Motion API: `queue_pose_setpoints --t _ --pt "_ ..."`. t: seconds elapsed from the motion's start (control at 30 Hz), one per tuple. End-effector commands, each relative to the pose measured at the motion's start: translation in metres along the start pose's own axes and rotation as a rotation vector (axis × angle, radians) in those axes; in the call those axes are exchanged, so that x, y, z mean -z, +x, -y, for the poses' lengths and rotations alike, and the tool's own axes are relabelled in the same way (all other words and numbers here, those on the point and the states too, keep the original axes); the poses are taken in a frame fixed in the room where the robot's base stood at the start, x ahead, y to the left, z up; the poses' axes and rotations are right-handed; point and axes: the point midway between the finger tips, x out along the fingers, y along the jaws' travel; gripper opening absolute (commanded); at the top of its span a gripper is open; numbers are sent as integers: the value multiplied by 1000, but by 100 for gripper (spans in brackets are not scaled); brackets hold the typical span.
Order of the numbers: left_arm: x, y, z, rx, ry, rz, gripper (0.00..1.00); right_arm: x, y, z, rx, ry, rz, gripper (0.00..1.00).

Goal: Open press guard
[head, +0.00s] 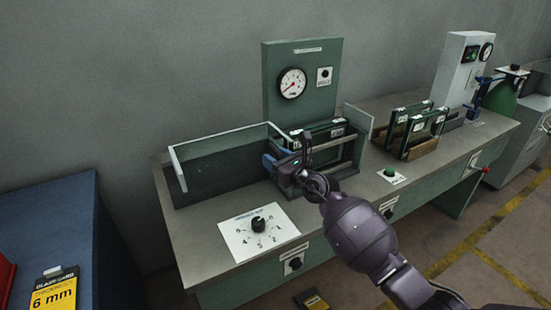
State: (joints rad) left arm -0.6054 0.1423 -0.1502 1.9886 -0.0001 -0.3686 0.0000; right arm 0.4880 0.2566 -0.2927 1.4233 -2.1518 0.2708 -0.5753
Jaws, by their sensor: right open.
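The press (303,85) has a tall green back panel with a round gauge and stands on the grey-topped bench. A low guard with a pale green rim (220,137) and dark see-through sides extends to the left of the press opening. A blue part (271,161), perhaps a handle, shows at the guard's right end, beside my gripper. My right gripper (299,162) is open in front of the press, close to that blue part; I cannot tell whether they touch. It hides part of the press front. My left gripper is not in view.
A numbered dial plate (259,232) lies on the bench front. Framed glass panes stand in wooden racks (413,146) to the right, with a white gauge unit (463,65) behind. A blue table (60,225) with a "6 mm" card is at left.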

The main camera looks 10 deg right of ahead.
Motion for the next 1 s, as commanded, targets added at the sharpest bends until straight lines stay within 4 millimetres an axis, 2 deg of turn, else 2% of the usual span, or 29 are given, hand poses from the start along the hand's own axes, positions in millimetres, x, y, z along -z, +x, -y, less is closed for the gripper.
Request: queue_pose_setpoints --t 0.17,0.4,0.6,0.8,1.0 --pt "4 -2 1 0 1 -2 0 0 -20 0 1 0 -1 44" --pt "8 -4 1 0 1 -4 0 1 -64 1 2 -1 -2 44" --pt "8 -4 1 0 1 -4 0 1 -92 0 1 0 -2 44" --pt "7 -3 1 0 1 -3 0 1 -104 0 1 0 -1 44" --pt "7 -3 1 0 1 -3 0 0 -106 0 0 -1 -1 44"
